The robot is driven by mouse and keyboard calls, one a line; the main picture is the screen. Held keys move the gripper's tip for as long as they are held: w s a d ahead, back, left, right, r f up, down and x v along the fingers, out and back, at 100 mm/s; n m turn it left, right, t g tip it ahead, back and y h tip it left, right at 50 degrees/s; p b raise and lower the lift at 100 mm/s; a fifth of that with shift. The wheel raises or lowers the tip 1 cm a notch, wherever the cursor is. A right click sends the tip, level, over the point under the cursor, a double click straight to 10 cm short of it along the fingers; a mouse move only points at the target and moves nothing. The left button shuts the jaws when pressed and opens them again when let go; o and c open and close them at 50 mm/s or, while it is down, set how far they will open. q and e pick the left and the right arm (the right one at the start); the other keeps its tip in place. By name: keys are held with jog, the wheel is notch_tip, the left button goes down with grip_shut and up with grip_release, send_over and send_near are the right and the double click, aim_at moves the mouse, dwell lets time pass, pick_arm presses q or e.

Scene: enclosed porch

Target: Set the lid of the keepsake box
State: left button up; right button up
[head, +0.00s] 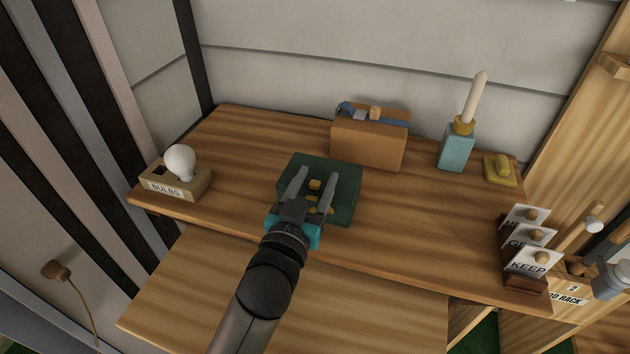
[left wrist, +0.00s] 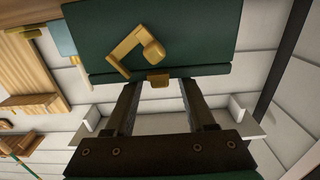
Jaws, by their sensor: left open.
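The keepsake box shows in the head view as a dark green panel (head: 345,172), probably its lid, with a teal part (head: 309,239) at its near edge. Brass pieces sit on the green, including a small knob (head: 315,184). My left gripper (head: 317,175) is open above the green panel, its fingers on either side of the knob in this view. In the left wrist view the green panel (left wrist: 205,35) lies beyond the fingertips, with an angled brass piece and a small brass tab (left wrist: 158,80) between them. I cannot tell whether the fingers touch it. My forearm hides part of the box front.
A wooden box (head: 367,146) stands behind. A teal bottle-like holder (head: 457,150) and yellow block (head: 501,171) stand back right. A bulb tray (head: 175,186) is at left. Labelled cards (head: 530,262) stand at right. The bench (head: 420,215) is clear between.

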pick_arm(q)
jog(key=shift+c, duration=0.4)
grip_shut()
dwell(0.9)
